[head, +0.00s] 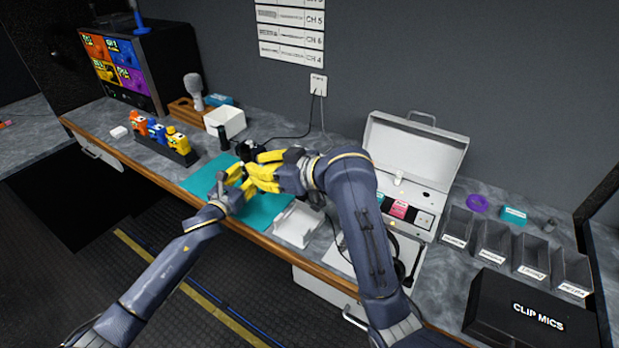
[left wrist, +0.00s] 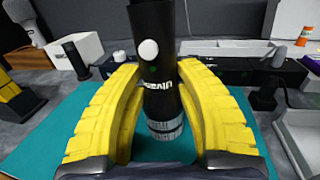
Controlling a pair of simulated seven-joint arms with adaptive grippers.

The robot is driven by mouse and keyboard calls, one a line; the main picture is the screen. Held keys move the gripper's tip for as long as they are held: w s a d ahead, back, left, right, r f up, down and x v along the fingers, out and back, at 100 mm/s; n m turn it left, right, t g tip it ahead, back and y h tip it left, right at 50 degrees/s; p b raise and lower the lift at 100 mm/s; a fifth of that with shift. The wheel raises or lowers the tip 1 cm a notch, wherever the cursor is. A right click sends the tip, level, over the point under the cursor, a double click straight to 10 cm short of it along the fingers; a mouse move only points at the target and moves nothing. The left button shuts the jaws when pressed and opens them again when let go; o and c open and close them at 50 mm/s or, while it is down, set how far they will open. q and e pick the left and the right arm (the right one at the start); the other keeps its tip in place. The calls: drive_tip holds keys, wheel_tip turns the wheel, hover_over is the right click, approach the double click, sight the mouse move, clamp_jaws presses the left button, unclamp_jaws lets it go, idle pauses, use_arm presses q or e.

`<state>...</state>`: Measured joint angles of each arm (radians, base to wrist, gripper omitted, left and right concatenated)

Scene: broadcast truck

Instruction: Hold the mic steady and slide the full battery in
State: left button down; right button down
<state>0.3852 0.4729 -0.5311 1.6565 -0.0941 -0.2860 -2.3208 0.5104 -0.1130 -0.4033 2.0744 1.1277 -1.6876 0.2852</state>
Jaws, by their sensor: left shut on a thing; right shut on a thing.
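My left gripper (left wrist: 158,115) is shut on a black mic (left wrist: 153,50), its yellow fingers on either side of the body. In the left wrist view the mic is near upright, with a white round button, pale lettering and a silver ribbed lower end. Its top runs out of that view. In the head view my left gripper (head: 235,174) is over the teal mat (head: 203,178). My right gripper (head: 255,172) is shut close beside and above it; its fingers hide what it holds. I cannot make out the battery.
A white open box (head: 228,119) and a black upright cylinder (head: 223,138) stand behind the mat. A white tray (head: 297,224) lies right of it. An open white case (head: 408,165), small bins (head: 491,240) and a black CLIP MICS box (head: 530,316) fill the right side.

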drive_tip(key=s+a+r+n+g+y, duration=0.2)
drive_tip(key=a+r+n+g, duration=0.35)
drive_tip(key=a, duration=0.65)
drive_tip(key=w+d+r+m+t, duration=0.1)
drive_tip(key=w+d, duration=0.1)
drive_tip(key=w, duration=0.7)
drive_tip(key=w+d+r+m+t, duration=0.1)
drive_tip(key=w+d+r, duration=0.1)
drive_tip(key=w, duration=0.8)
drive_tip(key=shift+w+d+m, duration=0.3)
drive_tip(key=shift+d+m, duration=0.05)
drive_tip(key=shift+f, duration=0.15)
drive_tip(key=shift+s+f, duration=0.15)
drive_tip(key=shift+f, duration=2.65)
drive_tip(key=shift+s+f, duration=0.15)
drive_tip(key=shift+f, duration=1.9)
drive_tip(key=c, duration=1.3)
unclamp_jaws()
drive_tip(key=shift+c, duration=0.2)
